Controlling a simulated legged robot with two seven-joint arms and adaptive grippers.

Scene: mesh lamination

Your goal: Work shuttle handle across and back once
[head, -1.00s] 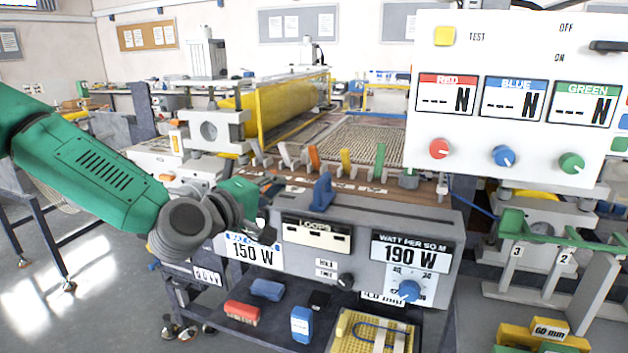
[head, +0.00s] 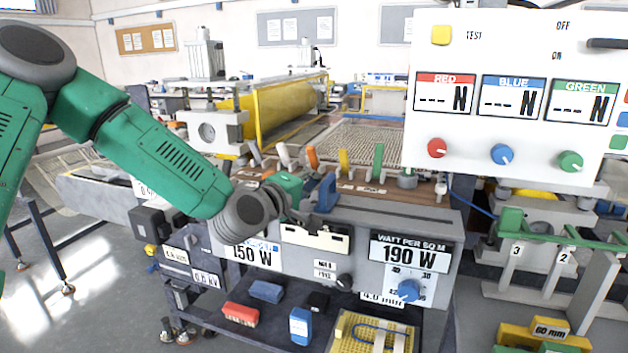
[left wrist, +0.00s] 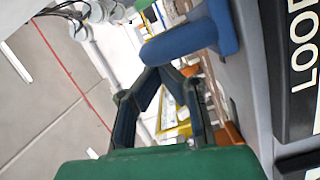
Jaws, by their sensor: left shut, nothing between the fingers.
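The blue handle (head: 324,194), which I take for the shuttle handle, stands upright on top of the grey control box's back edge. In the left wrist view the handle (left wrist: 195,40) shows as a rounded blue bar just ahead of my fingertips. My left gripper (head: 308,218) is at the left side of the handle, above the loops counter. In the left wrist view its two dark fingers (left wrist: 160,72) come together at the tips, empty. The tips are close to the handle; I cannot tell whether they touch it. My right gripper is in neither view.
The grey control box (head: 345,262) carries a 190 W display (head: 409,251) and a blue knob (head: 409,290). A row of coloured levers (head: 344,162) stands behind. A white panel (head: 560,135) fills the upper right. Loose blocks (head: 240,314) lie on the shelf below.

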